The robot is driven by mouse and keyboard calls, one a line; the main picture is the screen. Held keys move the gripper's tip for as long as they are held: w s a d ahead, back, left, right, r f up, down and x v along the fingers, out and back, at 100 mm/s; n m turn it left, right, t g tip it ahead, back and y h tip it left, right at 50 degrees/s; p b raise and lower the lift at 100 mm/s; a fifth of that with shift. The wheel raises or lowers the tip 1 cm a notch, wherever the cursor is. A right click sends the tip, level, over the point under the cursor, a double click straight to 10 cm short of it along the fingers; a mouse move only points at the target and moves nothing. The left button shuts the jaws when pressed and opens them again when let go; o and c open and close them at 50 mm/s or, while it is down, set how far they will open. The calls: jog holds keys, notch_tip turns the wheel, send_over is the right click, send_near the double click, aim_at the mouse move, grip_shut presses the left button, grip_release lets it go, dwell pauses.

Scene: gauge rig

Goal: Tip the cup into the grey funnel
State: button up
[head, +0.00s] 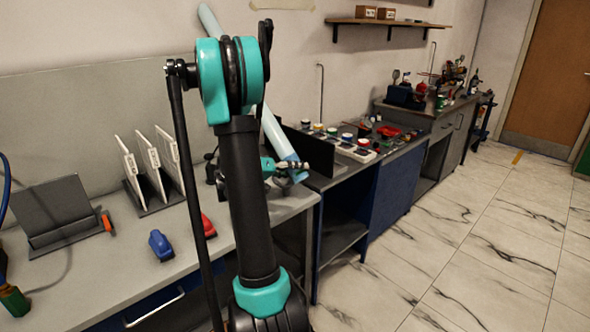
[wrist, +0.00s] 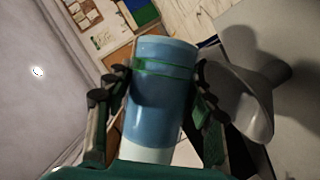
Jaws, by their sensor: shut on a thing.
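In the wrist view my gripper (wrist: 162,78) is shut on a blue cup (wrist: 160,100) with a green line around it and a pale band at the near end. A dark-padded finger lies along each side of the cup. The grey funnel (wrist: 248,98) is just right of the cup, behind the right finger, against a grey surface. I cannot tell the gap between cup and funnel, or what is inside the cup. In the head view my arm blocks much of the bench, and I cannot make out the cup or funnel there.
The bench in the head view holds a dark stand (head: 60,215), white upright panels (head: 150,165), a blue object (head: 161,245) and a red object (head: 207,226). A further counter (head: 375,150) carries several small jars. The marble floor (head: 480,230) at the right is clear.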

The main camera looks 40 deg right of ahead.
aim_at(300, 160)
jog(key=n+g+h, duration=0.1)
jog(key=n, duration=0.3)
jog(key=r+n+g+h, duration=0.1)
jog(key=shift+w+r+n, duration=0.1)
jog(key=shift+w+n, duration=0.05)
jog(key=shift+n, duration=0.15)
jog(key=shift+w+r+n+h, duration=0.3)
jog(key=shift+r+n, duration=0.1)
jog(key=shift+n, duration=0.35)
jog(key=shift+w+r+n+h, duration=0.15)
jog(key=shift+r+n+h, duration=0.2)
jog(key=shift+n, duration=0.4)
dwell(1.5)
